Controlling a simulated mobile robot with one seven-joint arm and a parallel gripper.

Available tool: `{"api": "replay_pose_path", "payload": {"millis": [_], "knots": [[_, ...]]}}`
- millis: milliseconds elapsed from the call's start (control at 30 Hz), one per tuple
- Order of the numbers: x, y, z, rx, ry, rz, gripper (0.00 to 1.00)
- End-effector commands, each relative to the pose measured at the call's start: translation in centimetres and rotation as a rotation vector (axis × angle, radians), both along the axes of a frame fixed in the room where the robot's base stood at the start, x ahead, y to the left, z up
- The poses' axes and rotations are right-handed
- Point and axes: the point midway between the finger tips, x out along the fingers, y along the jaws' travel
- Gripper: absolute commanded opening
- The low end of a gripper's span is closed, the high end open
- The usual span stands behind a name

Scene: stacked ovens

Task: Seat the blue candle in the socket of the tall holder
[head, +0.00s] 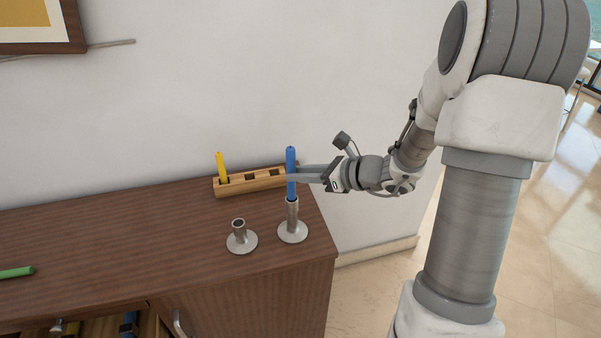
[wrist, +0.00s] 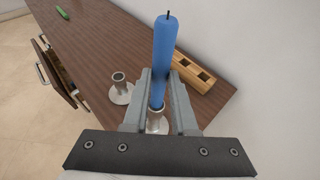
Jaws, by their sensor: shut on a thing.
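The blue candle (head: 291,172) stands upright, its lower end at the mouth of the tall holder (head: 292,229). In the wrist view the blue candle (wrist: 164,58) rises between my fingers, and the tall holder (wrist: 156,122) shows below it. I cannot tell how deep the candle's foot is in the socket. My gripper (head: 293,178) reaches in from the right and is shut on the candle above the socket. It also shows in the wrist view (wrist: 159,98), one finger on each side of the candle.
A short holder (head: 240,241) with an empty socket stands left of the tall one. A wooden rack (head: 262,181) with a yellow candle (head: 222,167) lies behind. A green candle (head: 15,272) lies at the far left. The cabinet's right edge is close by; a drawer is open below.

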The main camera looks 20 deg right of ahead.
Motion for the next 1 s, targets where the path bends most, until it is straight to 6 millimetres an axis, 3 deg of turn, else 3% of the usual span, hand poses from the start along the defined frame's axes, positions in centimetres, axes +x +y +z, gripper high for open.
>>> {"api": "replay_pose_path", "payload": {"millis": [1000], "knots": [[0.0,0.0,-2.7,0.000,0.000,0.000,0.00]]}}
